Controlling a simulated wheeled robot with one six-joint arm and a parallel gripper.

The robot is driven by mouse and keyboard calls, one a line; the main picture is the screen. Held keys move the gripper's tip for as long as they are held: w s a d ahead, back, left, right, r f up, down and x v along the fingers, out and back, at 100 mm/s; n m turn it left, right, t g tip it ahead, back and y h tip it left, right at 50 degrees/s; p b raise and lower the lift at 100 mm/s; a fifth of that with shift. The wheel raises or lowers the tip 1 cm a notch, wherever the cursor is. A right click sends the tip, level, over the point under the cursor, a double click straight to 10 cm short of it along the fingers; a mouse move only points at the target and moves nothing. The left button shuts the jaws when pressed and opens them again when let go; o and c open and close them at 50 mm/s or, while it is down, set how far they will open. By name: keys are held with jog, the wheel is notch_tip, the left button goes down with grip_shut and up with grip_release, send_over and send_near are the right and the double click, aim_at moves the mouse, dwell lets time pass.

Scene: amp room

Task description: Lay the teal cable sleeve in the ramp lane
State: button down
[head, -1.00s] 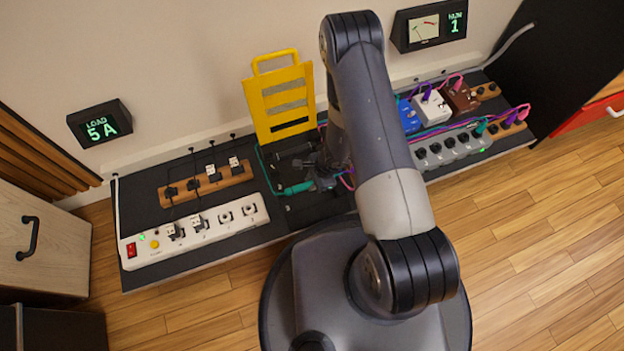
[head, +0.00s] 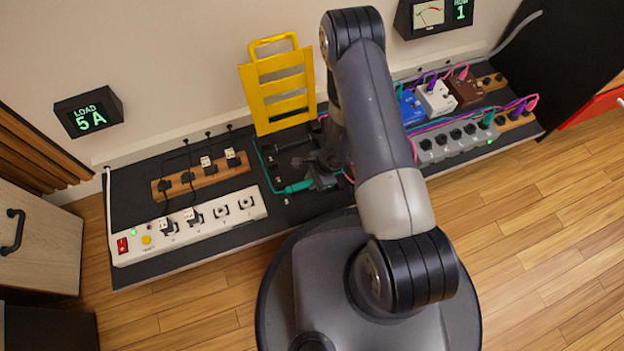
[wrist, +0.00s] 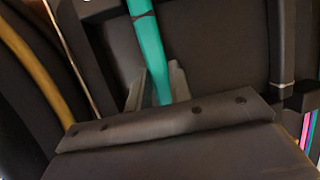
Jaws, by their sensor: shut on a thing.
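The teal cable sleeve (head: 297,187) lies low over the dark ramp section of the floor board, its right end at my gripper (head: 322,178). In the wrist view the sleeve (wrist: 148,45) runs between the two fingers of my gripper (wrist: 157,82), which are shut on it. A thin teal cable (head: 262,165) curves up from the sleeve's left end. The black cable ramp (head: 285,215) has its yellow slotted lid (head: 262,98) standing open at the back. My arm hides the ramp's right part. I cannot tell whether the sleeve touches a lane floor.
A white power strip (head: 190,240) and a wooden strip with plugs (head: 205,180) are left of the ramp. On the right are a grey strip (head: 455,150), a blue pedal (head: 410,108), a white pedal (head: 437,100) and a brown pedal (head: 467,92). Free wooden floor lies in front.

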dwell(0.3)
jog(key=c, duration=1.2)
grip_release()
jog(key=shift+f, duration=0.1)
jog(key=p+v, duration=0.4)
jog(key=v, duration=0.6)
jog(key=shift+d+r, duration=0.1)
jog(key=shift+r, duration=0.3)
jog(key=shift+f, duration=0.1)
jog(key=b+x, duration=0.4)
jog(key=x, duration=0.6)
jog(key=shift+f, duration=0.2)
notch_tip(320, 180, up, 2)
jog(key=p, duration=0.3)
